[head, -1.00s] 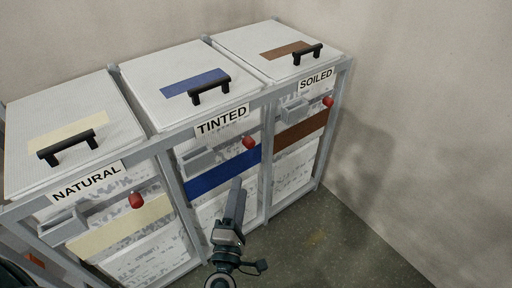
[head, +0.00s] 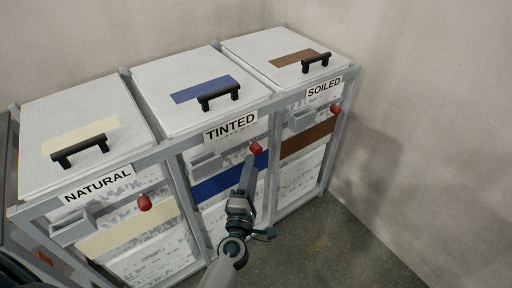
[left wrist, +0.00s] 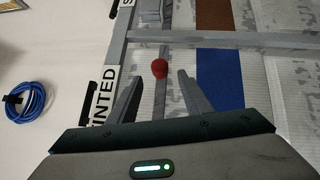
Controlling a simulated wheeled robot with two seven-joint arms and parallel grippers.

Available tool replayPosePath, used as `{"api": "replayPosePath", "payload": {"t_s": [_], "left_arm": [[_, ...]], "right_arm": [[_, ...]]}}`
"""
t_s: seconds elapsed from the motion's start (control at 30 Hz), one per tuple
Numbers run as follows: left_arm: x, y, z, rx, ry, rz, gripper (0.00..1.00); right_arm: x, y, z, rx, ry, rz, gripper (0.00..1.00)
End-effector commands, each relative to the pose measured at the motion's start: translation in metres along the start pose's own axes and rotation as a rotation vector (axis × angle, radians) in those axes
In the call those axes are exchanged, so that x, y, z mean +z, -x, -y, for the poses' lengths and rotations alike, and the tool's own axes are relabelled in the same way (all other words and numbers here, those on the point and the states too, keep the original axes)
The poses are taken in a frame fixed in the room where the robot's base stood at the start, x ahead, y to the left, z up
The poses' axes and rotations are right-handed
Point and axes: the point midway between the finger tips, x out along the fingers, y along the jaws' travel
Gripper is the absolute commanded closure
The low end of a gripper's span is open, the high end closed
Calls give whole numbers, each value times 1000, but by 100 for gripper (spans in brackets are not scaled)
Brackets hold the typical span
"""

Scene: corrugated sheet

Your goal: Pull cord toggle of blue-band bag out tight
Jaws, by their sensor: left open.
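The blue-band bag hangs in the middle bay, labelled TINTED, with its blue band (head: 215,186) across the front. Its red cord toggle (head: 256,149) sits near the bay's upper right; the cord itself is too small to make out. My left gripper (head: 250,160) is just below and in front of this toggle and partly covers the band. In the left wrist view the red toggle (left wrist: 159,67) lies just beyond the open fingertips (left wrist: 158,86), roughly midway between them. It appears not gripped. My right gripper is not in view.
The NATURAL bay with its red toggle (head: 144,203) stands to the left, the SOILED bay with its toggle (head: 336,110) to the right. Grey frame posts flank the middle bay. Lids with black handles (head: 219,96) are on top. The floor at the front right is clear.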

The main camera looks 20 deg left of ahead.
Motion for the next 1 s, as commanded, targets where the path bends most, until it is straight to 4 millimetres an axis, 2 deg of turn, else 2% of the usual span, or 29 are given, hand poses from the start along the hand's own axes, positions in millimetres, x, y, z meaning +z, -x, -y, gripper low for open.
{"api": "replayPosePath", "payload": {"t_s": [0.03,0.2,0.43,0.6,0.93,1.0], "left_arm": [[1,-11,-2,2,1,0,55],[0,-41,-1,2,1,-1,55],[0,-70,0,1,1,0,55],[0,-80,0,-1,0,0,55],[0,-81,0,0,0,0,55],[0,-81,0,0,0,0,72]], "right_arm": [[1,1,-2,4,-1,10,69],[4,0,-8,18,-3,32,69],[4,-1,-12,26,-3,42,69],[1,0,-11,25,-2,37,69],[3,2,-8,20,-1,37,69],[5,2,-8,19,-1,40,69]]}}
